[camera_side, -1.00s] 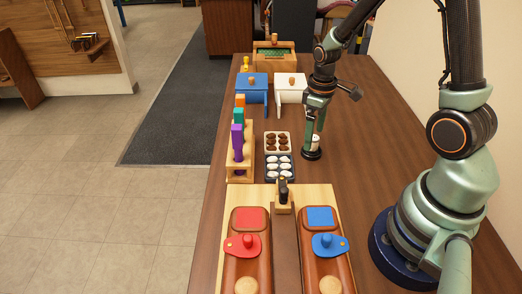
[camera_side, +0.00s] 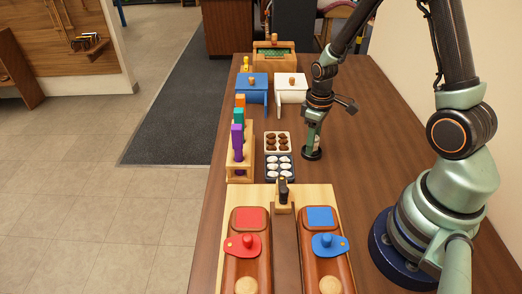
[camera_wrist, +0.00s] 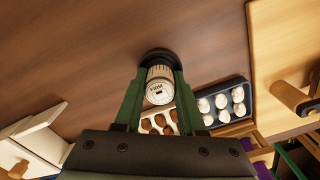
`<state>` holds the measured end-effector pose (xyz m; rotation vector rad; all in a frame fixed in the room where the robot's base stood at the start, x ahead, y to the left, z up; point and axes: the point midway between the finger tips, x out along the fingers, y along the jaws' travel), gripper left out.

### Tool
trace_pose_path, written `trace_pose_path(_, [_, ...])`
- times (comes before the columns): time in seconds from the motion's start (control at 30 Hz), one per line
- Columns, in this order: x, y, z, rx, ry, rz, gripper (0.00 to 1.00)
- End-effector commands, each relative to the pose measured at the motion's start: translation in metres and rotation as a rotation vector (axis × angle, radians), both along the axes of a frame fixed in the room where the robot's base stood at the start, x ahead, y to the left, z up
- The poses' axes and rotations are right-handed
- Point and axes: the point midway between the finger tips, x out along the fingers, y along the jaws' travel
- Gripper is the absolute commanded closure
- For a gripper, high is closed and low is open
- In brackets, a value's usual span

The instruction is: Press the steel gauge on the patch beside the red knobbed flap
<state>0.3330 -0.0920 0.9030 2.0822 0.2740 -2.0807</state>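The steel gauge (camera_wrist: 160,92) stands between my fingers in the wrist view, its round dial facing the camera, with a dark round base (camera_side: 311,154) below it. My gripper (camera_side: 314,132) is lowered over it from above, one finger on each side. Whether the fingers press on the gauge is too fine to tell. The red knobbed flap (camera_side: 243,246) lies on the left brown saddle panel at the front. A red square patch (camera_side: 249,218) is behind it and a round tan patch (camera_side: 246,286) in front. The right panel has a blue knobbed flap (camera_side: 329,245) and blue patch (camera_side: 320,217).
A dark post (camera_side: 283,190) stands between the panels on the pale board (camera_side: 227,236). Trays of brown (camera_side: 277,143) and white pieces (camera_side: 279,168) lie left of the gauge, beside a wooden rack (camera_side: 239,174). Blue and white boxes stand behind. Table right of the gauge is clear.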

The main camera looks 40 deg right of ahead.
Motion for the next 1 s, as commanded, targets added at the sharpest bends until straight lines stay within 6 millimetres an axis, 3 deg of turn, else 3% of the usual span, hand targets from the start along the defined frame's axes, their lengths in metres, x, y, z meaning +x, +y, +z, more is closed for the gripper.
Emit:
trace_pose_path(0.57, [0.0, 0.0, 0.001, 0.0, 0.0, 0.0, 1.0])
trace_pose_path(1.0, [0.0, 0.0, 0.024, 0.0, -0.002, 0.0, 1.0])
